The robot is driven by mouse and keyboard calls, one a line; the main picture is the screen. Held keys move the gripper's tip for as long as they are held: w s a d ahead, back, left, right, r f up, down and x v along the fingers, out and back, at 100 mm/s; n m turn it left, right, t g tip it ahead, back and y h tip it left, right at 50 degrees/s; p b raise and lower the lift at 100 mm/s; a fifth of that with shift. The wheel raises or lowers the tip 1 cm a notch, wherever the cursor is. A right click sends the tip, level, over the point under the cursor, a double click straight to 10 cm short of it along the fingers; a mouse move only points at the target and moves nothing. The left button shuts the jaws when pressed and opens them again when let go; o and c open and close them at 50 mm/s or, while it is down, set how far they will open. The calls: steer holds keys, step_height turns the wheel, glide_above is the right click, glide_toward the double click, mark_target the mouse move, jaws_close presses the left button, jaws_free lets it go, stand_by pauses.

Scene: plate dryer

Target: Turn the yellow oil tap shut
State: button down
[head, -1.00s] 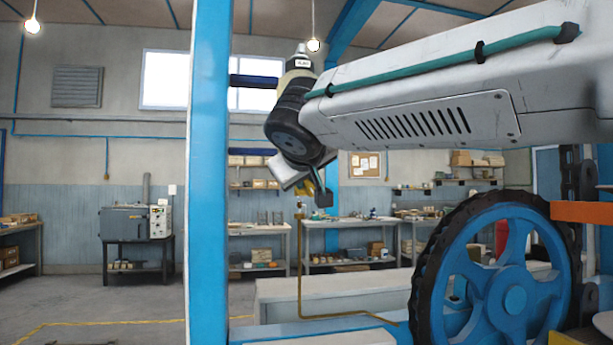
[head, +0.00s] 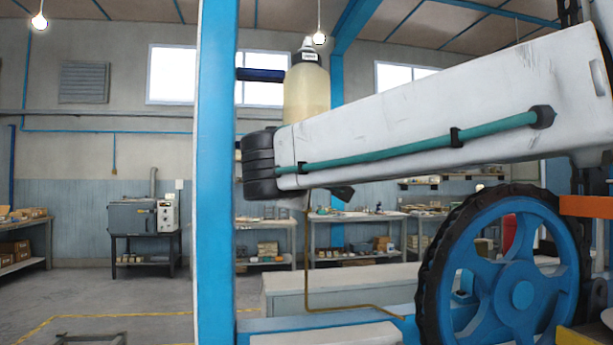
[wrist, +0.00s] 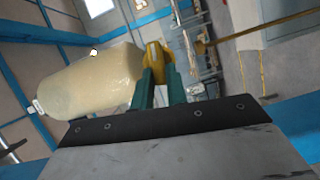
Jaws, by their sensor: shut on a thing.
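The exact angle of the tap's handle is hard to tell. In the head view the gripper and tap are hidden behind my arm.
A thin brass pipe (head: 307,250) runs down below the tap and bends right along the blue frame. The blue post (head: 215,180) stands close left of my arm. A large blue wheel (head: 512,280) with a black toothed rim is at the lower right.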

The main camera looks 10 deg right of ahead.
steer(key=shift+d+f+n, duration=0.1)
steer(key=shift+f+n, duration=0.1)
steer(key=shift+n, duration=0.4)
steer(key=c, duration=1.5)
jaws_free()
steer(key=shift+o, duration=0.5)
steer(key=shift+w+d, duration=0.15)
steer(key=v, duration=0.8)
steer(key=shift+f, duration=0.2)
steer(key=shift+f, duration=0.1)
